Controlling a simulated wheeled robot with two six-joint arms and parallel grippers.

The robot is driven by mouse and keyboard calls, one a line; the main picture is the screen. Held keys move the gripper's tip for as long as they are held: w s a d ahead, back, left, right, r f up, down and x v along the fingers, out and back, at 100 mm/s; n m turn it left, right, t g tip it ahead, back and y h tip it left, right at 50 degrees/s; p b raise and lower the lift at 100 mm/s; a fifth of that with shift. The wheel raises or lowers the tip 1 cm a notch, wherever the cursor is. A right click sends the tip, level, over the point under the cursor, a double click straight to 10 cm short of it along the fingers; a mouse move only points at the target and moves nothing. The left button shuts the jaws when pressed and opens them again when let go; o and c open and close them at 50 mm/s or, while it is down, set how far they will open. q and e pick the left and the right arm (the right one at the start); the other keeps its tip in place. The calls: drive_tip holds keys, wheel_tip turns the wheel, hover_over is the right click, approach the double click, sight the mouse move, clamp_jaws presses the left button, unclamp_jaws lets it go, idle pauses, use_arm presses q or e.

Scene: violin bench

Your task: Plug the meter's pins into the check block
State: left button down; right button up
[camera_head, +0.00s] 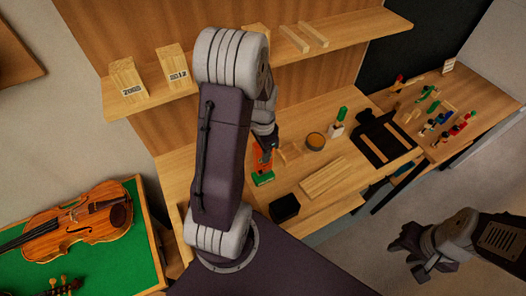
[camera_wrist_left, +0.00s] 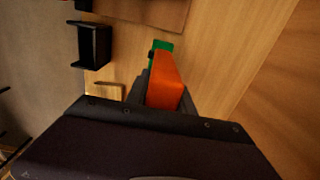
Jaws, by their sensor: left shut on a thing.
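An orange body, which looks like the meter (camera_wrist_left: 165,85), is between the fingers of my left gripper (camera_wrist_left: 163,95). My left gripper (camera_head: 262,146) is shut on it over the bench; the arm hides part of this in the head view. A green block (camera_head: 263,179), which looks like the check block, sits on the bench just below the orange meter (camera_head: 262,160). In the left wrist view the green block (camera_wrist_left: 162,45) shows beyond the meter's far end. The pins are hidden, and I cannot tell whether meter and block touch. My right gripper (camera_head: 410,250) is away from the bench, low at the right; its fingers are unclear.
A black open box (camera_head: 285,207) stands at the bench's front, near pale wood strips (camera_head: 325,178). A round dish (camera_head: 316,141) and a green-topped white item (camera_head: 337,124) are behind. A violin (camera_head: 75,225) lies on green cloth at the left. A shelf (camera_head: 355,27) overhangs the bench.

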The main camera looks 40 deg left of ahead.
use_arm(q)
drive_tip(key=shift+f+b, duration=0.9)
drive_tip(key=shift+f, duration=0.35)
idle(0.9)
drive_tip(key=shift+r, duration=0.15)
idle(0.8)
drive_tip(key=shift+r+p, duration=3.45)
drive_tip(key=shift+f, duration=0.1)
